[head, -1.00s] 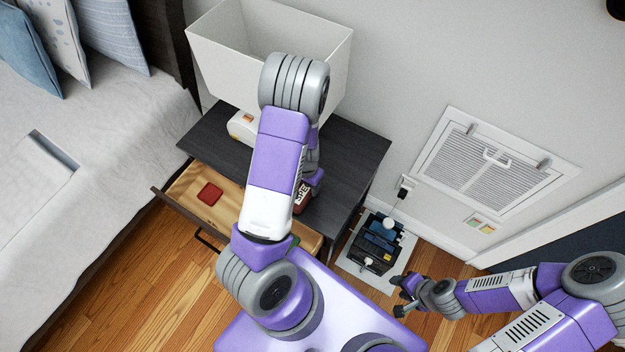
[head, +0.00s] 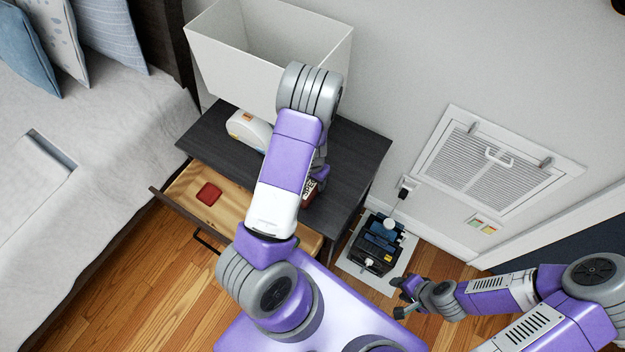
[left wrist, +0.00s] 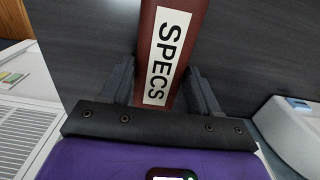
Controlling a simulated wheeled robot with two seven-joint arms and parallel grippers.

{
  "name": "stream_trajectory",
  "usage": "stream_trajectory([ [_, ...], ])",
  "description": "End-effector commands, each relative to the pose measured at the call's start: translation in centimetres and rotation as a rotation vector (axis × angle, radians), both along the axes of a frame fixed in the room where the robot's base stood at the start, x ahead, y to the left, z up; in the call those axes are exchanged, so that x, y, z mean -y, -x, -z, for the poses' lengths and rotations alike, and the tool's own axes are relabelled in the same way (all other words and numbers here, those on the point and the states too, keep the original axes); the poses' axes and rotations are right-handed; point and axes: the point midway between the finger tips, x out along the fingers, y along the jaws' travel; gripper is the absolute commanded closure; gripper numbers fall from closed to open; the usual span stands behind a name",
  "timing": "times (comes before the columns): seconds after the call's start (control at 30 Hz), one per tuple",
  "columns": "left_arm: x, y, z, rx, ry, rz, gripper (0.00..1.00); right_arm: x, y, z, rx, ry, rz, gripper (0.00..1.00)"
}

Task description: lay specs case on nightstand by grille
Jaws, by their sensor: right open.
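The specs case (head: 310,189) is dark red with a white label reading SPECS. It shows partly beside my left arm in the head view, over the right part of the dark nightstand (head: 358,152). My left gripper (left wrist: 162,85) has a finger on each side of the case (left wrist: 168,50) in the left wrist view and appears shut on it. I cannot tell whether the case touches the nightstand top. The louvred wall grille (head: 482,165) is right of the nightstand; it also shows in the left wrist view (left wrist: 22,140). My right gripper (head: 404,298) is open and empty, low at the right.
A lamp with a big white shade (head: 235,50) and a white rounded device (head: 250,130) stand on the nightstand. Its drawer (head: 180,192) is pulled out, with a red item (head: 209,194) inside. A dark blue-black device (head: 372,245) sits on a floor mat. The bed (head: 90,170) is left.

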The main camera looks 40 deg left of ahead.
Motion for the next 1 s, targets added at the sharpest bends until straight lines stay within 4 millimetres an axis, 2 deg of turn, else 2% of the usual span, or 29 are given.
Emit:
stream_trajectory([
  [0.03, 0.0, 0.0, 0.0, 0.000, 0.000, 0.000, 0.30, 0.0, 0.0, 0.0, 0.000, 0.000, 0.000, 0.57],
  [0.13, 0.0, 0.0, 0.0, 0.000, 0.000, 0.000, 0.16, 0.0, 0.0, 0.0, 0.000, 0.000, 0.000, 0.57],
  [0.5, 0.0, 0.0, -0.5, 0.000, 0.000, 0.000, 0.16, 0.0, 0.0, -0.5, 0.000, 0.000, 0.000, 0.57],
  [0.67, 0.0, -0.1, -3.3, 0.004, 0.000, 0.002, 0.16, 0.0, 0.0, -1.4, 0.000, 0.000, 0.000, 0.57],
  [0.8, 0.1, -0.1, -6.6, 0.004, 0.001, 0.002, 0.16, 0.0, 0.0, -2.4, 0.000, 0.000, 0.000, 0.57],
  [1.0, 0.1, -0.1, -10.4, 0.003, 0.001, 0.002, 0.16, 0.0, 0.0, -3.7, 0.000, 0.000, 0.000, 0.57],
])
